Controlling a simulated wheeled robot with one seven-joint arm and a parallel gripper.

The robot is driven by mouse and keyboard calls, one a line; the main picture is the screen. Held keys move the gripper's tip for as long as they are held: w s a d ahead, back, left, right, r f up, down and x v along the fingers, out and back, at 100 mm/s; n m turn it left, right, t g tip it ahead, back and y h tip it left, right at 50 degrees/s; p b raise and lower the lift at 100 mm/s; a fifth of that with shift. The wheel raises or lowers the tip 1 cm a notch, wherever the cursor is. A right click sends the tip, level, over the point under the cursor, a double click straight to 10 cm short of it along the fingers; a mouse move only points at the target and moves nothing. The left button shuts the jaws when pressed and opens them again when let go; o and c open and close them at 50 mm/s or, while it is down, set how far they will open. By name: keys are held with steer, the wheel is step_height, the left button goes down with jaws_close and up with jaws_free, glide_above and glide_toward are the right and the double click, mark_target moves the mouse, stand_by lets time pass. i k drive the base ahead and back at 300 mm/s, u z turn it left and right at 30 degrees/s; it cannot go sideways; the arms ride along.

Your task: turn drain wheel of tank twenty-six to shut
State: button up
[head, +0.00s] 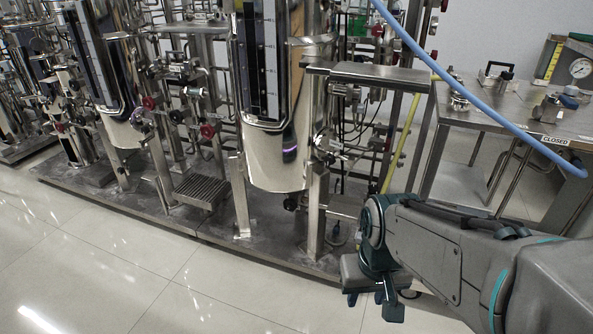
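A tall steel tank (277,165) with a dark level gauge stands at the centre of the head view; a second such tank (122,132) stands to its left. No tank number is readable, so I cannot tell which is tank twenty-six. A small dark wheel (290,203) sits low by the centre tank's base. Red wheels show on the pipework between the tanks (208,131) and by the left tank (149,103). I cannot tell which is the drain wheel. My gripper (372,304) hangs low at the right, fingers apart and empty, clear of every wheel.
The skid's metal base (210,225) and its legs edge the tiled floor (130,275), which is clear in front. A blue hose (480,108) crosses the upper right. A steel bench (500,112) bears fittings and a CLOSED tag (555,139).

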mark_target(287, 202)
steer(key=z, duration=0.2)
steer(key=i, duration=0.65)
steer(key=u, duration=0.7)
steer(key=i, duration=0.55)
steer(key=u, duration=0.7)
